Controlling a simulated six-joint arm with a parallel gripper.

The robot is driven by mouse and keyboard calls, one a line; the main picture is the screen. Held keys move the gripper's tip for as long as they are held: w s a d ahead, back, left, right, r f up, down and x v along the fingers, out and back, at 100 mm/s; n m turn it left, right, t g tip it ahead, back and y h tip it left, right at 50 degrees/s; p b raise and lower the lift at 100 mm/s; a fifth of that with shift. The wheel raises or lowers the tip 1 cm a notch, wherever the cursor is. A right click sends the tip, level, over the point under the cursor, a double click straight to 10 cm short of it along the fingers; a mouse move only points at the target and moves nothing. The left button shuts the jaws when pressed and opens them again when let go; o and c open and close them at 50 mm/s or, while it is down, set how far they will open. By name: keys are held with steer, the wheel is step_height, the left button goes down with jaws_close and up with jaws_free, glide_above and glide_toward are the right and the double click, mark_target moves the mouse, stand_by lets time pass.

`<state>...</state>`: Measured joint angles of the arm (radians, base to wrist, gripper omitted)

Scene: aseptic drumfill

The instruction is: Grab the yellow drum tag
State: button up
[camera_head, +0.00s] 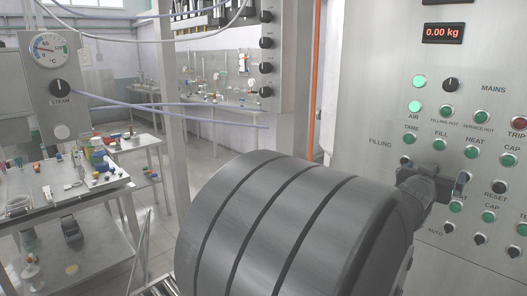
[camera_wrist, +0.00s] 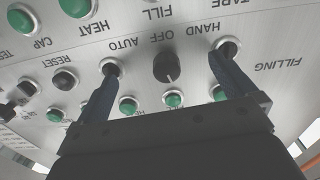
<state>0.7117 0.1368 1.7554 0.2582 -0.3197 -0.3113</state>
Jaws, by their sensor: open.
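I cannot clearly make out the yellow drum tag in either view. A small yellow patch (camera_head: 72,269) shows on the lower shelf at the left in the head view; it is too small to identify. My gripper (camera_head: 460,186) is at the right in the head view, in front of the steel control panel. In the wrist view my gripper (camera_wrist: 169,58) is open and empty, its two dark fingers apart on either side of a black HAND-OFF-AUTO knob (camera_wrist: 171,66). Whether the fingertips touch the panel I cannot tell.
The control panel (camera_head: 385,95) fills the right, with green buttons and black knobs. A steel table (camera_head: 80,205) at the left carries small coloured items. Hoses (camera_head: 165,104) cross the upper left. My large grey arm hides the lower middle.

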stand_by(0.6)
